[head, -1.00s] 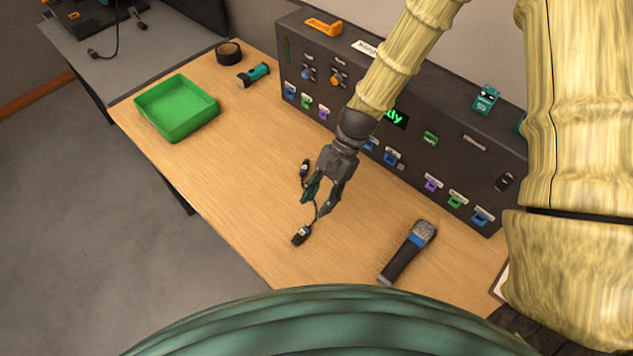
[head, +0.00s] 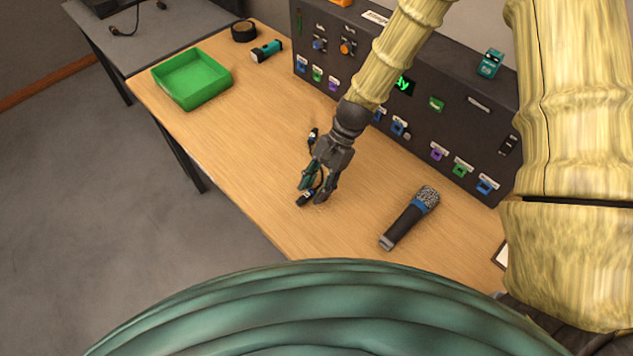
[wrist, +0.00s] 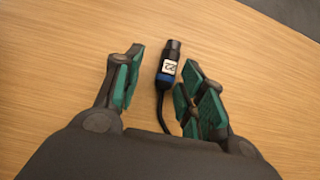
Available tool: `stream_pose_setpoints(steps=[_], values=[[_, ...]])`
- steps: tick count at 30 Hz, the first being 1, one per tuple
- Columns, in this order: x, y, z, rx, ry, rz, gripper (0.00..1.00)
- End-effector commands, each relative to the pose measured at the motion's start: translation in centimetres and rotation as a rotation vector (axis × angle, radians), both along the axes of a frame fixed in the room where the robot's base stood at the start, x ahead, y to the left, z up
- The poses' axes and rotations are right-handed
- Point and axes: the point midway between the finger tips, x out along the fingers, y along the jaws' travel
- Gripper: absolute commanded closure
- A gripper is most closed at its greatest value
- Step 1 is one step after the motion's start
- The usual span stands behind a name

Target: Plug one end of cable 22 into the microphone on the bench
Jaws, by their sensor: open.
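My gripper (head: 311,192) is open and low over the wooden bench, close above one end of the cable. In the wrist view that plug (wrist: 169,66) is black with a blue band and a label reading 22. It lies between the two open fingers (wrist: 158,85), apart from both, with its cord running back under the gripper. In the head view this plug (head: 305,199) shows just at the fingertips. The cable's other plug (head: 312,136) lies farther back on the bench. The microphone (head: 409,217), black with a blue ring and silver mesh head, lies on the bench to the right of my gripper.
A dark panel (head: 450,120) with coloured sockets and knobs stands along the bench's back. A green tray (head: 192,103), a flashlight (head: 266,51) and a tape roll (head: 243,31) are at the far left. The wooden bench (head: 240,140) is clear between the tray and gripper.

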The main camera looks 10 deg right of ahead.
Motion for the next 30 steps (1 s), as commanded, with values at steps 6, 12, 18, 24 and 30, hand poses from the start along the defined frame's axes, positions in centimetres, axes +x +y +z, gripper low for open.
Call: stream_pose_setpoints(steps=[6, 12, 18, 24, 30], values=[[0.6, 0.0, -0.3, -0.001, 0.004, 0.001, 0.87], [0.7, -0.1, -0.3, -0.001, 0.004, -0.001, 1.0], [0.7, 0.0, 0.3, -0.001, 0.004, 0.0, 1.0], [0.6, 0.0, 1.6, -0.001, 0.004, 0.0, 1.0], [0.6, 0.0, 2.8, 0.0, 0.004, 0.001, 1.0]])
